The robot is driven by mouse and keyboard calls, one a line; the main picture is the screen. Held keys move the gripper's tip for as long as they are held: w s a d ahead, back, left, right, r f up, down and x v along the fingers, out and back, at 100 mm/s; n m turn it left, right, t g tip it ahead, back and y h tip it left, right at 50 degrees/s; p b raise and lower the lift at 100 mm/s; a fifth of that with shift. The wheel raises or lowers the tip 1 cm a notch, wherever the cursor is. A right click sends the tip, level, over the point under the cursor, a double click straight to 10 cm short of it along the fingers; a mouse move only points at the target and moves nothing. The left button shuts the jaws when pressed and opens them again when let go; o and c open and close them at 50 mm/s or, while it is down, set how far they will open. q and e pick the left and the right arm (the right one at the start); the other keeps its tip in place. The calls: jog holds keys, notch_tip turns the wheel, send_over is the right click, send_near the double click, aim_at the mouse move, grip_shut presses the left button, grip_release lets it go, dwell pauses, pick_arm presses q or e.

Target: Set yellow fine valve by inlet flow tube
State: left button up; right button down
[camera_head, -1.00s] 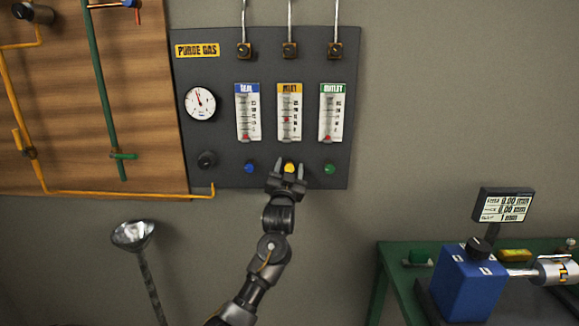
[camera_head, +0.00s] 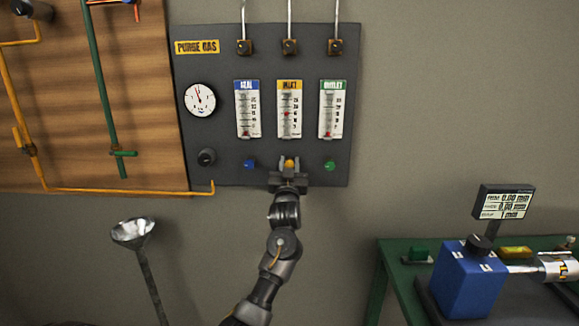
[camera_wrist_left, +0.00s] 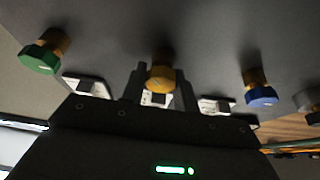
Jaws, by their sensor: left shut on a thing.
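The yellow fine valve (camera_head: 289,162) sits on the dark purge gas panel (camera_head: 226,150), below the yellow-headed inlet flow tube (camera_head: 290,108). The tube's red float is about mid-scale. My left gripper (camera_head: 289,165) is shut on the yellow valve, one finger on each side of it. In the left wrist view the yellow knob (camera_wrist_left: 161,76) shows between the fingers (camera_wrist_left: 159,88). The fingers hide part of the knob's edges in the head view. My right gripper is not in view.
A blue knob (camera_head: 250,165) and a green knob (camera_head: 330,166) flank the yellow one closely. A black knob (camera_head: 206,157) and a gauge (camera_head: 200,100) are farther left. A funnel (camera_head: 133,233) stands lower left; a green bench (camera_head: 398,273) is lower right.

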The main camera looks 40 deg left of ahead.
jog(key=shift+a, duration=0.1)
pick_arm(q)
jog(key=o, duration=1)
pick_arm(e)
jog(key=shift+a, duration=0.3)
pick_arm(q)
jog(key=shift+s+d+f, duration=0.2)
jog(key=shift+s, duration=0.05)
jog(key=b+v, duration=0.2)
jog(key=v, duration=0.8)
jog(key=shift+d, duration=0.1)
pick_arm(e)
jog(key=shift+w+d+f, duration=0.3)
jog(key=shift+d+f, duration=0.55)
pick_arm(q)
jog(key=shift+n, duration=0.4)
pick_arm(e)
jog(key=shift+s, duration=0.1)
